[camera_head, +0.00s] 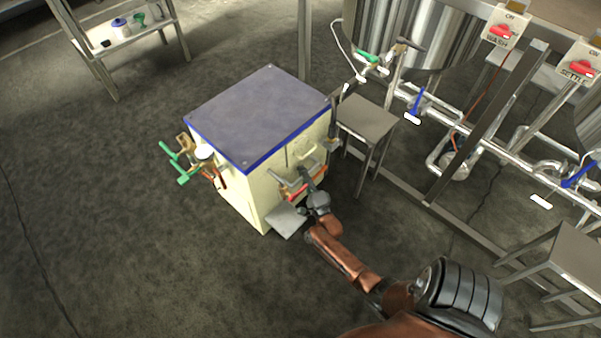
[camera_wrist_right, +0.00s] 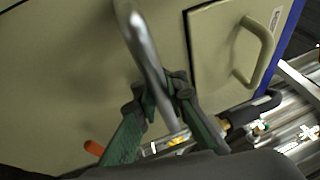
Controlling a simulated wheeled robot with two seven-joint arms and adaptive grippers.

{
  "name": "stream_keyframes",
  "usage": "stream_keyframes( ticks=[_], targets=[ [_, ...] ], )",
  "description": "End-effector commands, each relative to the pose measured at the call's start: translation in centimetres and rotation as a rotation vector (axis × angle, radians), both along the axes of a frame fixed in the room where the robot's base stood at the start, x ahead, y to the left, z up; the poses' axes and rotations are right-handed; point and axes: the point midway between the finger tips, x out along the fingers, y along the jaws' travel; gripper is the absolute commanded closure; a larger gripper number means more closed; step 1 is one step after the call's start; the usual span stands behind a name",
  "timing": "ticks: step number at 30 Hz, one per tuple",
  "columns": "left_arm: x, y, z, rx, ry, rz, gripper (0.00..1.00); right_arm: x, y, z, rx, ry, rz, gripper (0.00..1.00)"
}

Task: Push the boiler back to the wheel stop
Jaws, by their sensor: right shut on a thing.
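The boiler (camera_head: 258,112) is a cream box with a grey-blue top and blue edging, standing upright on the floor in the middle of the head view. My right gripper (camera_head: 306,178) is at its front face, shut on a metal bar handle (camera_head: 288,184). In the right wrist view the green fingers (camera_wrist_right: 163,95) close around this shiny bar (camera_wrist_right: 146,48), beside a small door with its own cream handle (camera_wrist_right: 255,58). The boiler's wheels are hidden, and I cannot pick out a wheel stop. My left gripper is not in view.
Green-handled valves (camera_head: 180,163) stick out from the boiler's left side. A small metal table (camera_head: 367,118) stands close on its right, before a steel tank (camera_head: 400,30) and pipework (camera_head: 480,150). A grey plate (camera_head: 287,220) sits low at its front. Floor at left is clear.

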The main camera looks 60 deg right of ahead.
Motion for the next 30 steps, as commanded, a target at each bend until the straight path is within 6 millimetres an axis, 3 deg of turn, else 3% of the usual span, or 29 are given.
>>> stream_keyframes(
  ticks=[1,5,6,15,25,30],
  targets=[
    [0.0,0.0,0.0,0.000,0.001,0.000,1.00,0.2,0.8,-0.8,0.012,0.013,0.011,1.00],
    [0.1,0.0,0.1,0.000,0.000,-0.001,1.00,0.3,0.8,-0.8,0.012,0.013,0.011,1.00],
    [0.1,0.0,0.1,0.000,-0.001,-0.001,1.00,0.3,0.8,-0.8,0.012,0.013,0.011,0.89],
    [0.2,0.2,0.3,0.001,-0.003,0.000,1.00,0.1,0.4,-0.4,0.007,0.008,0.006,0.70],
    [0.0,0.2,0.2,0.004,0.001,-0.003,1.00,-0.2,0.3,-0.3,0.003,0.005,0.004,0.70],
    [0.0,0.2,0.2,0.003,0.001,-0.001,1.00,-2.0,1.4,-0.8,0.005,0.006,0.004,0.70]
  ],
)
